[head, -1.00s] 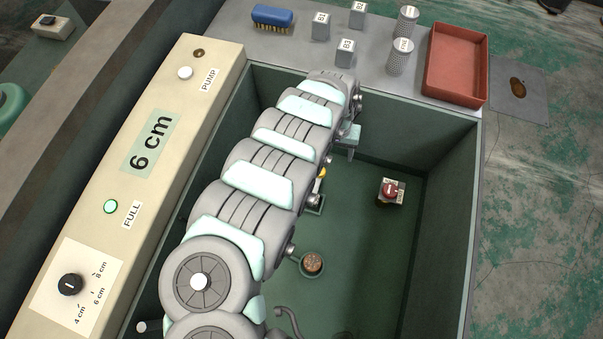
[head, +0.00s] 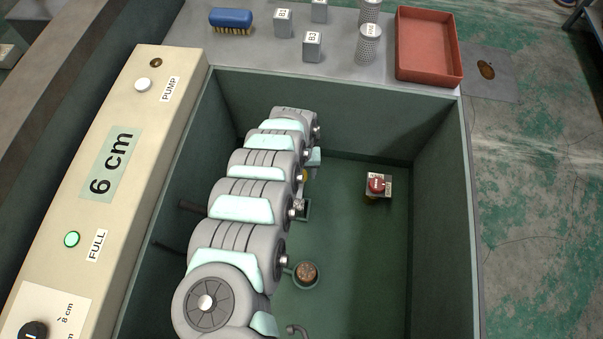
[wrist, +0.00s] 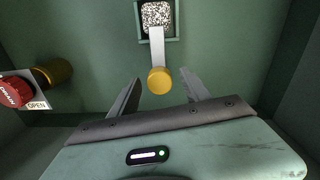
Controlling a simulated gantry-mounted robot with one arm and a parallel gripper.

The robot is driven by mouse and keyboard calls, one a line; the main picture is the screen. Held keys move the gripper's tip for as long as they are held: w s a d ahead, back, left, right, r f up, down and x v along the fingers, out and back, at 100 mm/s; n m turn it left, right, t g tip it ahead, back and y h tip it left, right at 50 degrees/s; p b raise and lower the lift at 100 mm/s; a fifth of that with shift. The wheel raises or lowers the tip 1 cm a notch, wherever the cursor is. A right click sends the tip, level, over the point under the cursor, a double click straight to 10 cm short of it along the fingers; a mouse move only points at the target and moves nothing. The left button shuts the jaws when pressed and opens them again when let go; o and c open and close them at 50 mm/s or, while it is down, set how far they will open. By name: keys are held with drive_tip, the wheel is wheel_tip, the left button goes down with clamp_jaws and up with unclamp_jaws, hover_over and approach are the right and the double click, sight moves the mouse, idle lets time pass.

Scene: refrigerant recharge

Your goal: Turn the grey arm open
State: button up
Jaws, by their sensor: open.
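The grey arm (wrist: 157,48) shows in the wrist view as a pale, straight lever with a round yellow knob (wrist: 160,80) on its near end. Its far end meets a square green frame holding a speckled block (wrist: 156,15). My gripper (wrist: 160,76) is open, with one finger on each side of the yellow knob. I cannot tell whether either finger touches it. In the head view my own arm reaches down into the green tank and hides most of the lever and my gripper. A bit of yellow (head: 304,175) shows beside my arm.
A red drain knob (wrist: 14,91) marked OPEN stands left in the wrist view; it also shows in the head view (head: 377,185). A round cup with a brown disc (head: 306,273) is on the tank floor. Tank walls (head: 440,180) surround my arm.

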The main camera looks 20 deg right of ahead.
drive_tip(key=shift+c, duration=0.3)
clamp_jaws()
idle(0.4)
idle(0.8)
